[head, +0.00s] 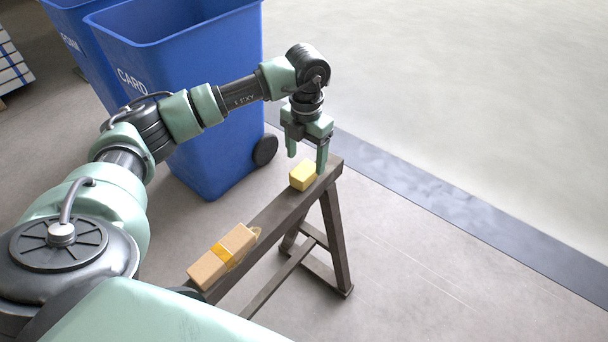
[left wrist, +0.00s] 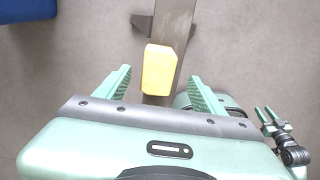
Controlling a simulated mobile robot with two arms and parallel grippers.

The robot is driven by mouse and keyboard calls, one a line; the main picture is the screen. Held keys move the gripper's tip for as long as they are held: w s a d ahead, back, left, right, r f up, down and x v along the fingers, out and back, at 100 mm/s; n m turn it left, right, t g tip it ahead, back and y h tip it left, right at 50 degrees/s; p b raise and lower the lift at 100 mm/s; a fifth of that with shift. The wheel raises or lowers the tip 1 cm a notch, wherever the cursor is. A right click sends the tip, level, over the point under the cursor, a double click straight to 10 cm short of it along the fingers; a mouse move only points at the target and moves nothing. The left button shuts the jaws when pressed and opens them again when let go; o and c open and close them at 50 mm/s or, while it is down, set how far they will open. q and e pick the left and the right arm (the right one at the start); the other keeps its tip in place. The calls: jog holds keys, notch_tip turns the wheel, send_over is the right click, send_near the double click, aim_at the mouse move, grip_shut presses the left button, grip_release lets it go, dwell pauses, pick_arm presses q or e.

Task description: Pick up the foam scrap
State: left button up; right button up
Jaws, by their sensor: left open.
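The foam scrap, a small yellow block (head: 303,176), sits on the far end of a narrow dark sawhorse beam (head: 285,210). My left gripper (head: 307,161) points down just above the block, open and empty. In the left wrist view the yellow block (left wrist: 158,70) lies ahead of the gap between my two open left fingers (left wrist: 160,86), and neither finger touches it. A small green gripper that looks like my right one (left wrist: 266,115) shows at the right edge of the left wrist view, too small to judge its jaws.
A brown cardboard box with yellow tape (head: 222,256) lies on the nearer part of the beam. A blue bin marked CARD (head: 205,110) stands behind my left arm, with another blue bin (head: 65,35) beside it. The floor to the right is clear.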

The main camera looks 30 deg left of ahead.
aim_at(304, 170)
pick_arm(q)
jog(key=f, duration=0.4)
jog(key=shift+s+a+f, duration=0.15)
jog(key=shift+a+f, duration=0.05)
jog(key=shift+f, duration=0.2)
jog(key=c, duration=1.4)
jog(key=shift+r, duration=0.1)
